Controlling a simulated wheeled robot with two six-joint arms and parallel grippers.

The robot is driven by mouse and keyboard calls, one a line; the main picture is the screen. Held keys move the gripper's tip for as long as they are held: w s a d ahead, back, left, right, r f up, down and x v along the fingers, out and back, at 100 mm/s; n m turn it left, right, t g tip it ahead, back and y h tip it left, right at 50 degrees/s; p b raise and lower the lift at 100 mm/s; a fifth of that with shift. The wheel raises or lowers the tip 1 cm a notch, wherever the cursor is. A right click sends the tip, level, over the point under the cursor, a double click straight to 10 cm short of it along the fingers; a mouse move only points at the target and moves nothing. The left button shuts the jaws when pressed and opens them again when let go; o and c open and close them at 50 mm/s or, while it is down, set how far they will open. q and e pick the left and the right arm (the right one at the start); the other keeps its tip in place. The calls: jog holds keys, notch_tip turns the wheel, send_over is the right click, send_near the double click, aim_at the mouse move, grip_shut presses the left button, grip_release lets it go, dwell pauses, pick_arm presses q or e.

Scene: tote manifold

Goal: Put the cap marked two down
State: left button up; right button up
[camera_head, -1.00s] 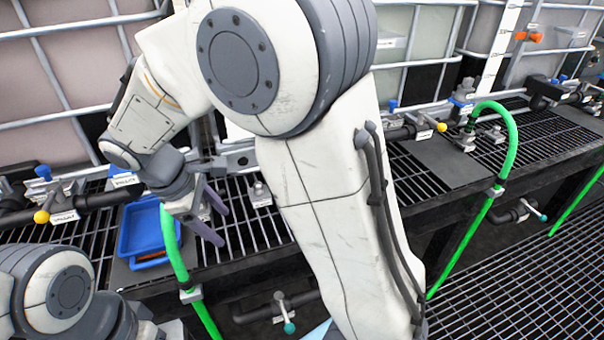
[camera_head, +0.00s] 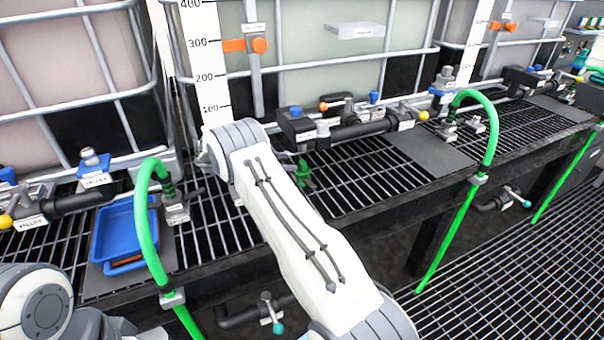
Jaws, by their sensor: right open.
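My right arm reaches from the bottom centre up to the rack. Its gripper (camera_head: 287,154) is mostly hidden behind the forearm; only a bit of purple-grey finger shows, and it is open. A small green fitting (camera_head: 303,175) stands on the grating just right of the forearm, close to that finger. I cannot tell whether they touch. No cap marked two can be read; the labels are too small. My left arm shows only as a rounded joint at the bottom left, with its gripper out of view.
A blue tray (camera_head: 112,238) sits on the grating at left, beside a green hose (camera_head: 143,225). Another green hose (camera_head: 458,225) hangs at right. Black valve pipes (camera_head: 360,131) run along the back, before caged tanks. An orange-handled clamp (camera_head: 245,45) hangs on the cage.

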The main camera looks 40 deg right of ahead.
aim_at(299, 163)
jog(key=x, duration=0.6)
jog(key=shift+s+d+f+p, duration=0.15)
jog(key=shift+s+d+p, duration=0.1)
jog(key=shift+p, duration=0.1)
grip_shut()
